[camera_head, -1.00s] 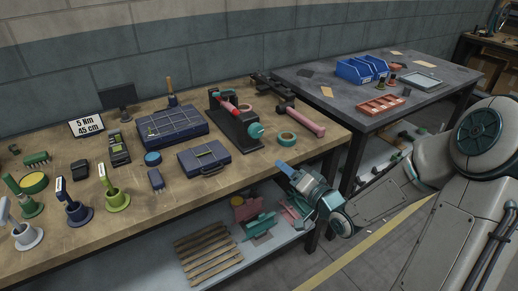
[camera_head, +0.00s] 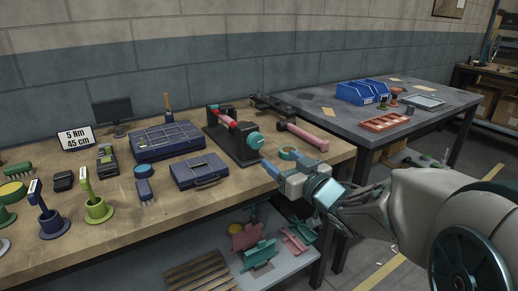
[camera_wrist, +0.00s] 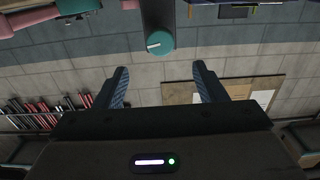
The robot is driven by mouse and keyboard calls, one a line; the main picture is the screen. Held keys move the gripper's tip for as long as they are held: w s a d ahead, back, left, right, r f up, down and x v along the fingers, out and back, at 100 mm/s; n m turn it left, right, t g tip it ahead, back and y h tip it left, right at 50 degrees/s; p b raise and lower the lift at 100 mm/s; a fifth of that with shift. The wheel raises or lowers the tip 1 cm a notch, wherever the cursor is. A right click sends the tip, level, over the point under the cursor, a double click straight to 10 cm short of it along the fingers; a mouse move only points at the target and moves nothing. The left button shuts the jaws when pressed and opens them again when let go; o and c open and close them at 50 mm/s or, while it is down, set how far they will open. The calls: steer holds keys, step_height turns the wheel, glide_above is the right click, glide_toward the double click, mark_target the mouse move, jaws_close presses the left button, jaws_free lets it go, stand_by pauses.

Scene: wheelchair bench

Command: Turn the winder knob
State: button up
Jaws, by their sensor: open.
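The winder (camera_head: 232,142) is a black device with a red spool, standing towards the right end of the wooden bench. Its teal knob (camera_head: 255,141) faces the bench's front edge. In the wrist view the knob (camera_wrist: 159,43) is a round teal disc with a white mark, just beyond and roughly centred between my fingers. My gripper (camera_head: 271,170) is at the front edge of the bench, in front of the knob and apart from it. In the wrist view its two blue fingers (camera_wrist: 160,82) are spread with nothing between them.
A grey table (camera_head: 345,125) with blue bins (camera_head: 362,92) stands at the right. A shelf with parts is below.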

mark_target(257, 143)
steer(key=b+x, duration=0.3)
steer(key=x, duration=0.8)
steer(key=shift+w+a, duration=0.1)
steer(key=shift+a, duration=0.05)
steer(key=c, duration=1)
steer(key=shift+r+m+p, duration=0.1)
steer(key=shift+m+p, duration=0.2)
steer(key=shift+p, duration=0.2)
